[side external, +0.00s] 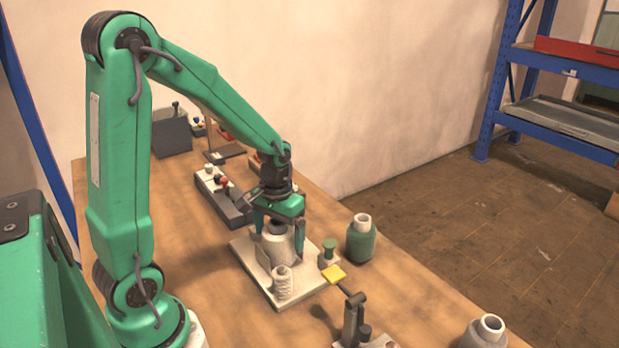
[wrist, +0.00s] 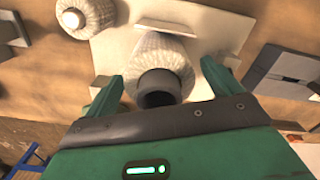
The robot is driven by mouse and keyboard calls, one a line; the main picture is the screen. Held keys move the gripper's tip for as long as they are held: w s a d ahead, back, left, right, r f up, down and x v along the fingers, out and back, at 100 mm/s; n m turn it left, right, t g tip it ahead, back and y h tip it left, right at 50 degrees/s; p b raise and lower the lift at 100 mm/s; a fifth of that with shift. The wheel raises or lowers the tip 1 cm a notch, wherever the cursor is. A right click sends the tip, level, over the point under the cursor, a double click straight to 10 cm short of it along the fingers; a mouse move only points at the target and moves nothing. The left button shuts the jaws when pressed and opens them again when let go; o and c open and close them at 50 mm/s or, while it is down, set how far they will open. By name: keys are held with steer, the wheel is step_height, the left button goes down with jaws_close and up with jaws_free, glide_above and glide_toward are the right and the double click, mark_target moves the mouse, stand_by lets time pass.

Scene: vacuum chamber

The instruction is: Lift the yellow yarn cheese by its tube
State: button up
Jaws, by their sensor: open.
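No clearly yellow yarn cheese shows in either view. A whitish-grey yarn cheese (side external: 277,246) stands upright on a pale plate (side external: 257,279) under my gripper (side external: 278,232). In the wrist view the same pale ribbed cheese (wrist: 163,52) has a dark tube (wrist: 159,88) facing the camera. My gripper (wrist: 161,82) is open, with one green finger on each side of the tube and cheese. Gaps show between the fingers and the tube in the wrist view. The far side of the cheese is hidden.
A dark clamp-like fixture (side external: 351,320) stands nearby.

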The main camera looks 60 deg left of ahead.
steer(key=c, duration=1.2)
steer(key=shift+c, duration=0.2)
steer(key=shift+r, duration=0.15)
steer(key=shift+r, duration=0.4)
steer(key=s+d+r, duration=0.3)
steer(key=d+r, duration=0.7)
steer(key=d, duration=0.1)
steer(key=shift+s, duration=0.15)
steer(key=shift+d, duration=0.1)
